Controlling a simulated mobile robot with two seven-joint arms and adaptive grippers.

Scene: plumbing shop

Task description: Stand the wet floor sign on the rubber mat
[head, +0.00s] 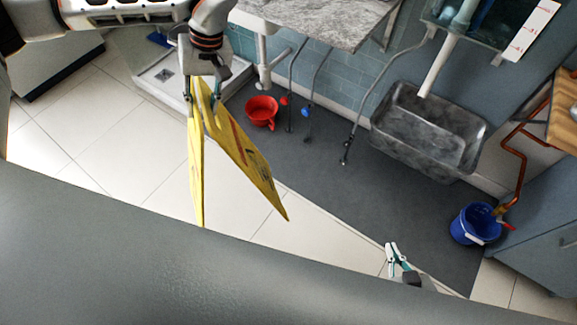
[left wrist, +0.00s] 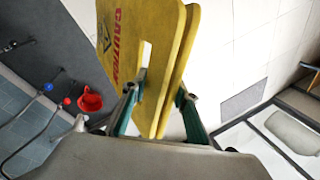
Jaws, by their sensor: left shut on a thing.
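The yellow wet floor sign (head: 245,155) hangs from my left gripper (head: 205,95), its two panels spread apart in the head view. The gripper is shut on its top end. In the left wrist view the sign (left wrist: 120,40) shows red CAUTION lettering and sits between the fingers of my left gripper (left wrist: 155,105). The dark grey rubber mat (head: 340,195) lies on the floor to the right; in the head view the sign overlaps its left edge. The height of the sign above the floor is unclear. My right gripper (head: 392,258) is small at the bottom; its jaw opening is unclear.
A grey sink (head: 430,130) and hanging hoses are behind. Pale tiles (head: 120,160) lie left of the mat. The middle of the mat is clear.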

